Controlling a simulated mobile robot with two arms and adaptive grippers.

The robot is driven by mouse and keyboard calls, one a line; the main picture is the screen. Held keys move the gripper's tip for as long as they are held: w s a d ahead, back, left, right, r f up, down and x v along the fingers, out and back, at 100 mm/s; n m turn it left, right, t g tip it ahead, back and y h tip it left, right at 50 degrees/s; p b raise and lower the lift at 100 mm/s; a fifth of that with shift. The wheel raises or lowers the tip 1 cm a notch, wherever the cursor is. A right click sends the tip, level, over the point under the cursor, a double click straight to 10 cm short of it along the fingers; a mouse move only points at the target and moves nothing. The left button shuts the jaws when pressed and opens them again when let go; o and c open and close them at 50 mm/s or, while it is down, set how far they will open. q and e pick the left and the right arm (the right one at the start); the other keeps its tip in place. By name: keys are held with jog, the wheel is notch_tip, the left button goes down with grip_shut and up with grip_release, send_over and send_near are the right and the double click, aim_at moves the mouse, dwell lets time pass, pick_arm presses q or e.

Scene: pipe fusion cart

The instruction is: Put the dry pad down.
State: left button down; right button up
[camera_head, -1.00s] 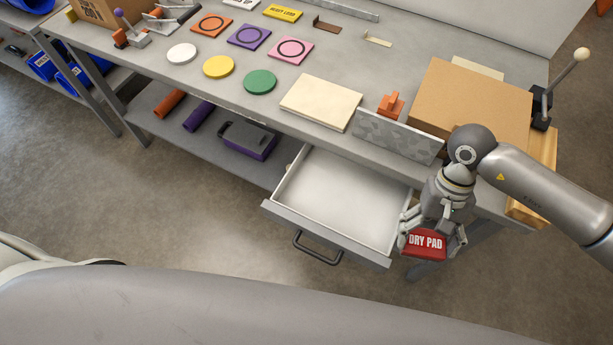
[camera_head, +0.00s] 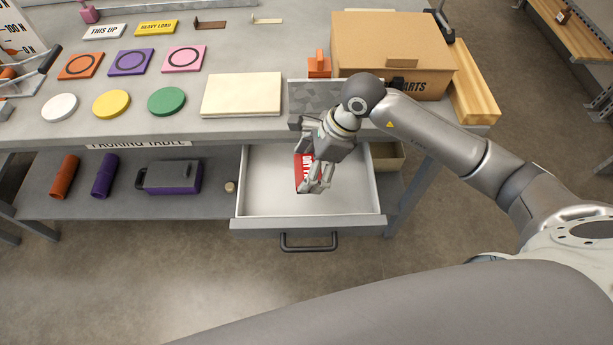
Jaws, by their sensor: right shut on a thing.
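The dry pad (camera_head: 302,171) is red with white lettering, partly hidden behind my right gripper's fingers. My right gripper (camera_head: 316,183) points down over the open white drawer (camera_head: 263,190) and is shut on the pad. The pad shows against the middle of the drawer's floor; whether it touches the floor I cannot tell. The drawer is pulled out under the table's front edge and looks otherwise empty. My left gripper is not in view.
The grey table (camera_head: 225,128) carries a cream board (camera_head: 242,94), coloured discs, square tiles, an orange holder (camera_head: 319,65) and a cardboard box (camera_head: 392,50). A grey and purple case (camera_head: 170,177) lies on the lower shelf. The drawer's left half is clear.

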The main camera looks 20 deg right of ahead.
jog(key=shift+w+f+m, duration=0.1)
jog(key=shift+f+m, duration=0.1)
jog(key=shift+m, duration=0.1)
notch_tip(320, 180, down, 5)
jog(key=shift+f+p, duration=0.15)
jog(key=shift+p, duration=0.2)
notch_tip(320, 180, down, 4)
jog(key=shift+f, duration=0.2)
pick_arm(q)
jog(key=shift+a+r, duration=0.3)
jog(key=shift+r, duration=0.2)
pick_arm(e)
jog(key=shift+f, duration=0.2)
jog(key=o, duration=1)
jog(key=shift+c, duration=0.2)
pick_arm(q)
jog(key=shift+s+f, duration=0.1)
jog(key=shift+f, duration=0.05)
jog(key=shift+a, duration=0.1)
pick_arm(e)
jog(key=shift+r, duration=0.15)
